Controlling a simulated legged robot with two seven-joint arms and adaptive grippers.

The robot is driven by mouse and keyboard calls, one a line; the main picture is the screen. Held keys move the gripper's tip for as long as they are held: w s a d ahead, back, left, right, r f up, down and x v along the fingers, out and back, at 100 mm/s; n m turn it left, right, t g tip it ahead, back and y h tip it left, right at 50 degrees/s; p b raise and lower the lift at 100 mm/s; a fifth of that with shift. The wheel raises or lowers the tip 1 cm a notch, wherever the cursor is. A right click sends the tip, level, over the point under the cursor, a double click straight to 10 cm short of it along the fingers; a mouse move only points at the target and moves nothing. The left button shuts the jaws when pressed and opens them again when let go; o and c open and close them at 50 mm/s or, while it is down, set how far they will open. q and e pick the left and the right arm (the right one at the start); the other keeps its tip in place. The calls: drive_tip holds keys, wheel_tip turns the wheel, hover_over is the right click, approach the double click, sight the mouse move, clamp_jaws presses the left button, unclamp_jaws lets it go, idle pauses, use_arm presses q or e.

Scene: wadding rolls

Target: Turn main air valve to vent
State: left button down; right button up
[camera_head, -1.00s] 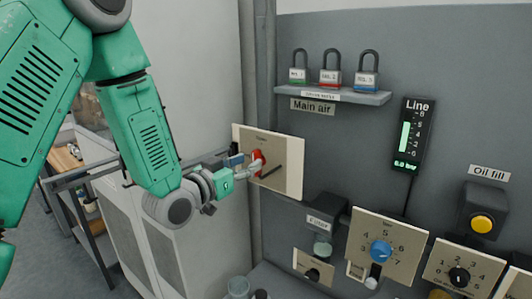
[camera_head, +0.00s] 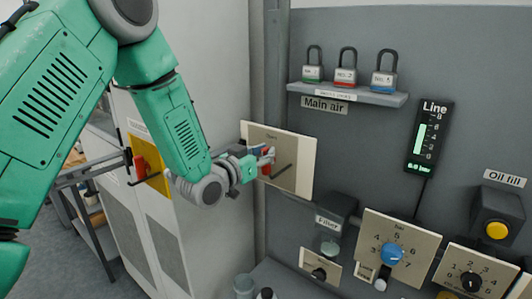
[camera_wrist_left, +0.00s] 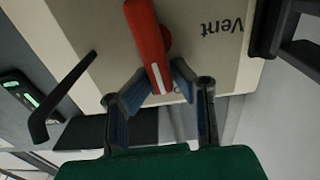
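The main air valve is a cream plate (camera_head: 302,165) on the grey panel, with a red handle (camera_head: 268,162) and a dark bar beside it. My left gripper (camera_head: 258,163) is at the handle. In the left wrist view its two fingers (camera_wrist_left: 158,82) stand on either side of the red handle (camera_wrist_left: 148,40) and seem to press on it near its white-marked end. The word "Vent" (camera_wrist_left: 222,27) shows upside down, right of the handle, which does not point at it. Another label is mostly hidden behind a finger. My right gripper is not in view.
A shelf (camera_head: 350,94) with three padlocks is above the valve. The line gauge (camera_head: 428,138) is lit green. A filter unit (camera_head: 332,225), a blue knob (camera_head: 391,253) and a yellow oil fill button (camera_head: 496,230) are lower right. A yellow plate (camera_head: 150,160) with a red switch is left of my arm.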

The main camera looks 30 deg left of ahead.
use_arm(q)
drive_tip(key=shift+s+a+f, duration=0.2)
drive_tip(key=shift+a+f, duration=0.05)
drive_tip(key=shift+a, duration=0.25)
drive_tip(key=shift+d+r+n, duration=0.1)
drive_tip(key=shift+d+n, duration=0.2)
drive_tip(key=shift+d, duration=0.3)
drive_tip(key=shift+a+n, duration=0.6)
drive_tip(key=shift+n, duration=0.2)
drive_tip(key=f+n+b, duration=0.1)
drive_tip(key=n+b, duration=0.1)
drive_tip(key=n, duration=0.3)
drive_tip(key=a+f+n+b, duration=0.1)
drive_tip(key=n+b, duration=0.1)
drive_tip(key=n, duration=0.3)
drive_tip(key=a+f+n+b, duration=0.1)
drive_tip(key=n+b, duration=0.1)
drive_tip(key=n, duration=0.3)
drive_tip(key=shift+w+n, duration=0.15)
drive_tip(key=shift+n, duration=0.45)
